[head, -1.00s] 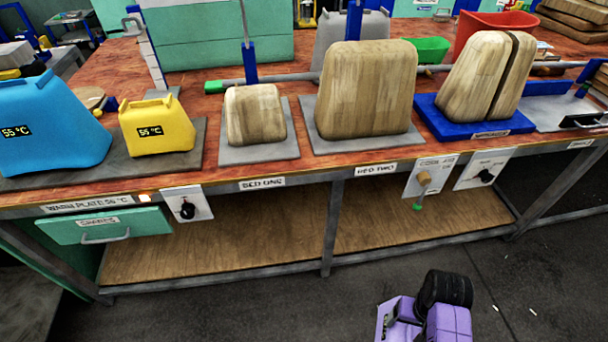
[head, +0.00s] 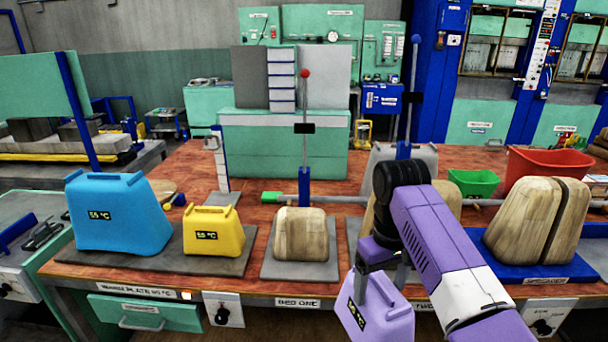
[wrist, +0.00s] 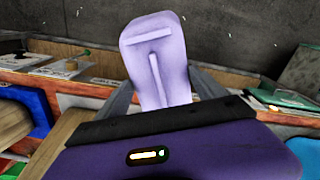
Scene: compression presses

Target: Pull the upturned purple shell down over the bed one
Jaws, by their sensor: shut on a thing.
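The purple shell (head: 378,312) hangs from my gripper (head: 378,262) at the front edge of the bench, handle end up, with a small dark display on its side. Its lower end is cut off by the frame. The shell also shows between the two fingers in the wrist view (wrist: 157,62), pale with a raised ridge. My gripper is shut on its handle end. The wooden form of bed one (head: 300,235) stands bare on its grey plate (head: 270,268), left of the shell and apart from it. My arm hides most of bed two's form.
A yellow shell (head: 213,240) and a blue shell (head: 119,222) stand on the warm plate (head: 85,256) at left. An upright lever with a red knob (head: 305,73) rises behind bed one. A split wooden form (head: 537,222) stands at right. A green bin (head: 473,183) is behind.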

